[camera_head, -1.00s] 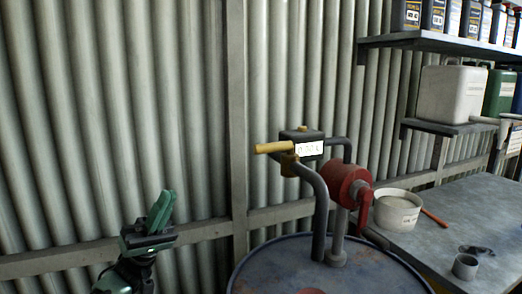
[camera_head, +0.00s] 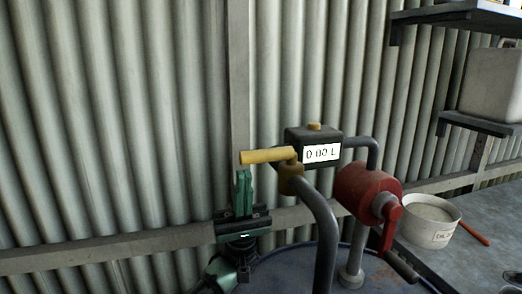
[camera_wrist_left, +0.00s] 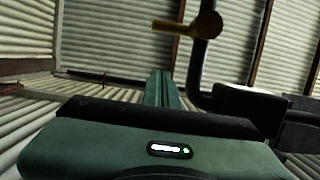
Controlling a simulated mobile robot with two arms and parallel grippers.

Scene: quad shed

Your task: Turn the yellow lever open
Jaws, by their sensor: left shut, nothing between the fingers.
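The yellow lever (camera_head: 268,156) sticks out level to the left from a yellow-brown valve body (camera_head: 291,178) on a bent grey pipe. A black meter box (camera_head: 314,142) reading 0.00 L sits beside it. In the left wrist view the lever (camera_wrist_left: 172,27) shows at the top, beyond the fingers. My left gripper (camera_head: 243,172) is shut and empty, fingers pointing up, with its tips close below the lever's left part. I cannot tell whether they touch. In the left wrist view its green fingers (camera_wrist_left: 160,75) are together. My right gripper is not in view.
A red crank pump (camera_head: 365,192) stands on the blue drum (camera_head: 290,268), right of the pipe. A white tub (camera_head: 431,218) and an orange-handled tool (camera_head: 474,232) lie on the grey bench (camera_head: 480,262). Corrugated wall (camera_head: 110,120) stands behind; the space left of the lever is free.

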